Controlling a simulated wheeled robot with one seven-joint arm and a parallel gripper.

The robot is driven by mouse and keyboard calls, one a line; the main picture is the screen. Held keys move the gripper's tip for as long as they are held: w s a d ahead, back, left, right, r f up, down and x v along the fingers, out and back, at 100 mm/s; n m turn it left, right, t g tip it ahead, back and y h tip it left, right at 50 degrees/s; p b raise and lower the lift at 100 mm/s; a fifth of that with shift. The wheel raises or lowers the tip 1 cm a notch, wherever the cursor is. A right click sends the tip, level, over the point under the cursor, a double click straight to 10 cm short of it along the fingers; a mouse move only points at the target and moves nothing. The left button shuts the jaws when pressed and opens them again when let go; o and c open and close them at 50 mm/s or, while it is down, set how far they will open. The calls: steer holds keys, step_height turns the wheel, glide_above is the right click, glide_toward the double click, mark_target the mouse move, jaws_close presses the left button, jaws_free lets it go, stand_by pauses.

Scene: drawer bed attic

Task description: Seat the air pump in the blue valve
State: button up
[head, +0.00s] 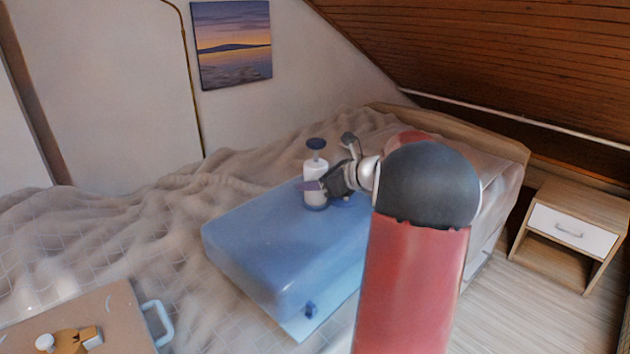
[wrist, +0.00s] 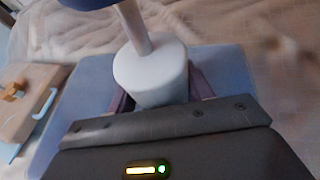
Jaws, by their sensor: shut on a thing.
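The air pump (head: 315,174) is a white cylinder with a dark blue knob on top and a bluish base. My gripper (head: 322,186) is shut on its body from the right, and the pump looks upright. In the wrist view the white pump (wrist: 152,75) stands between my two purple-grey fingers (wrist: 160,92). A blue inflated cushion (head: 285,240) lies on the bed under the pump. A small blue valve (head: 310,309) shows at the cushion's near end. Another blue round part (head: 345,200) shows partly behind the gripper. The pump's bottom is over the cushion's far part; I cannot tell whether it touches.
A tan board or case (head: 95,312) with a light blue handle lies on the bed at lower left, with a wooden toy-like thing (head: 70,340) on it. A nightstand (head: 572,232) stands at right. The rumpled bedding (head: 160,240) left of the cushion is clear.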

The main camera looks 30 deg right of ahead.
steer(key=o, duration=1)
steer(key=shift+f, duration=0.25)
steer(key=shift+o, duration=0.2)
steer(key=shift+r, duration=0.1)
steer(key=v, duration=1.2)
steer(key=s+a+f+n+g, duration=0.1)
steer(key=s+a+n+g, duration=0.15)
steer(key=a+n, duration=0.6)
steer(key=s+a+f+n+g, duration=0.15)
steer(key=a+n+g, duration=0.25)
steer(key=a, duration=0.9)
steer(key=s+a+f+n+h, duration=0.2)
steer(key=s+a+n, duration=0.3)
steer(key=s+n, duration=0.2)
steer(key=s+a+f+n+h, duration=0.2)
steer(key=s+a+n, duration=0.3)
steer(key=n, duration=0.6)
steer(key=shift+s+n+h, duration=0.35)
steer(key=shift+s+h, duration=0.45)
steer(key=shift+s, duration=0.35)
